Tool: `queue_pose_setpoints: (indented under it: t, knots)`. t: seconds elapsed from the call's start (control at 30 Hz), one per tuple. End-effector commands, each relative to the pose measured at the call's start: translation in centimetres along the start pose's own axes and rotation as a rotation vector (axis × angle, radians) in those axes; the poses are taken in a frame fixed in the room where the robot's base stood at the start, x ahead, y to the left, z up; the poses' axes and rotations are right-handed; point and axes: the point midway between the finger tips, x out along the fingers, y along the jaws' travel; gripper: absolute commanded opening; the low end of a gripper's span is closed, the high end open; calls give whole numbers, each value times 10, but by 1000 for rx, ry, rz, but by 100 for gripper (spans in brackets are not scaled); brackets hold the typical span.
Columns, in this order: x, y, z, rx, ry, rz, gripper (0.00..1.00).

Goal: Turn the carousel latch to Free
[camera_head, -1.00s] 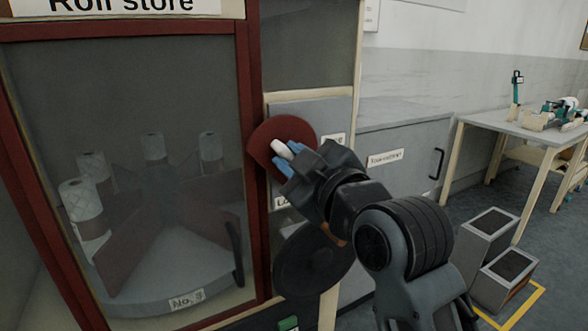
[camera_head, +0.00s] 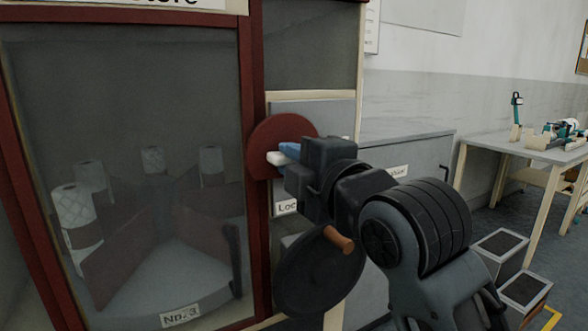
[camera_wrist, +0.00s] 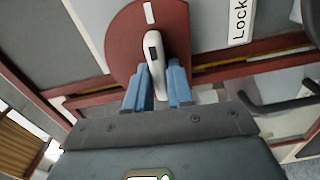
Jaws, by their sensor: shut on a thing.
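The latch is a red disc (camera_head: 263,134) with a white lever (camera_head: 275,158), on the grey panel right of the cabinet door. My gripper (camera_head: 285,153) has its blue fingers on both sides of the lever and is shut on it. In the wrist view the lever (camera_wrist: 153,52) lies between the fingers (camera_wrist: 157,82), over the red disc (camera_wrist: 122,42). A "Lock" label (camera_head: 286,207) sits below the disc. My gripper hides the panel right of the disc, and no "Free" label is readable now. The carousel (camera_head: 185,275) with white rolls stands behind the glass.
A dark handwheel (camera_head: 310,280) with a wooden knob (camera_head: 339,239) is just below my gripper. The red door frame (camera_head: 252,220) is close on the left. Grey boxes (camera_head: 510,275) stand on the floor at right, before a table (camera_head: 540,150).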

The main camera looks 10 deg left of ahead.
Motion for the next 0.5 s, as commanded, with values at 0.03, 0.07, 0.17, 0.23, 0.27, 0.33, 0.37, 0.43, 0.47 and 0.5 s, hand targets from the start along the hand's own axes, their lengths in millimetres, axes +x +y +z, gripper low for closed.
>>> queue_pose_setpoints:
  t: [0.03,0.07,0.17,0.23,0.27,0.33,0.37,0.43,0.47,0.5]
  knots:
    - [0,-3,0,-18,1,-2,0]
    - [0,-3,0,-28,1,-2,0]
    - [0,-2,0,-55,1,-3,0]
    - [0,-2,-1,-67,1,-3,0]
    - [0,-2,-1,-71,2,-3,0]
    - [0,-2,-1,-78,2,-4,0]
    - [0,-2,-1,-80,2,-4,0]
    - [0,-2,-1,-82,2,-4,0]
    - [0,-2,-1,-83,2,-4,0]
    - [0,-2,-1,-83,2,-4,0]
